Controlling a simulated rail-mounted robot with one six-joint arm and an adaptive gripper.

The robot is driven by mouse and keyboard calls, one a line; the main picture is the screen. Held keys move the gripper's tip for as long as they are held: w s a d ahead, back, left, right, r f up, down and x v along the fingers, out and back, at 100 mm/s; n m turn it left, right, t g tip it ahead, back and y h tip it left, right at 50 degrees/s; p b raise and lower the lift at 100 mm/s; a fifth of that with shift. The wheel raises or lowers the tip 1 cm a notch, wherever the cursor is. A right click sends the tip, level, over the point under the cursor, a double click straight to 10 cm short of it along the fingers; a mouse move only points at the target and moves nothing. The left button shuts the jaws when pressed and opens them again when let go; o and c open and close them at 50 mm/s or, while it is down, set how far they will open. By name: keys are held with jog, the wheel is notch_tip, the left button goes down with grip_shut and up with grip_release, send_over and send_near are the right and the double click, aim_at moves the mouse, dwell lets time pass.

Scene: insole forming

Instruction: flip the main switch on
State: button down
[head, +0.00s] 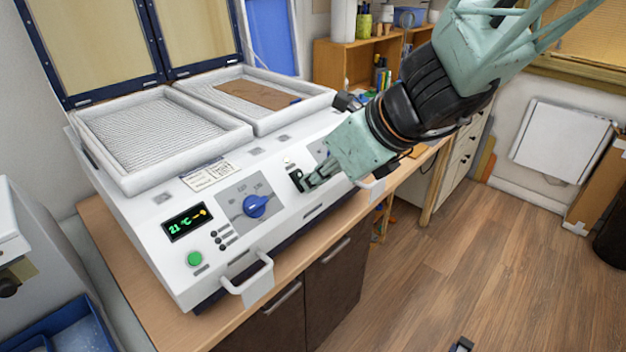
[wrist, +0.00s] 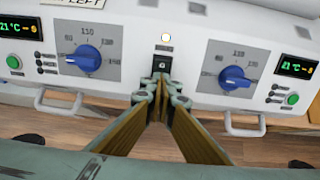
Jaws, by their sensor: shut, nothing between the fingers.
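The main switch (wrist: 162,64) is a black rocker in the middle of the white machine's front panel. A small round lamp (wrist: 165,38) above it is lit in the wrist view. In the head view the switch (head: 296,179) is partly covered by my gripper. My gripper (head: 309,185) is shut and empty, with its fingertips at the switch. In the wrist view its tips (wrist: 160,84) sit just below the lower edge of the switch. I cannot tell whether they touch it.
The white forming machine (head: 150,262) stands on a wooden cabinet. Blue dials (head: 255,206) and lit displays (head: 187,222) flank the switch. Front handles (head: 247,280) stick out. Two open trays (head: 133,184) lie on top, with a brown sheet (head: 250,95) in one.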

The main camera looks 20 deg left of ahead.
jog(key=shift+a+r+p, duration=0.1)
jog(key=shift+r+p, duration=0.35)
jog(key=shift+p, duration=0.05)
jog(key=shift+r, duration=0.15)
dwell(0.4)
jog(key=shift+r, duration=0.15)
jog(key=v, duration=0.7)
jog(key=shift+d+r, duration=0.25)
jog(key=shift+d, duration=0.05)
jog(key=shift+s+d, duration=0.15)
jog(key=shift+s, duration=0.05)
dwell(0.4)
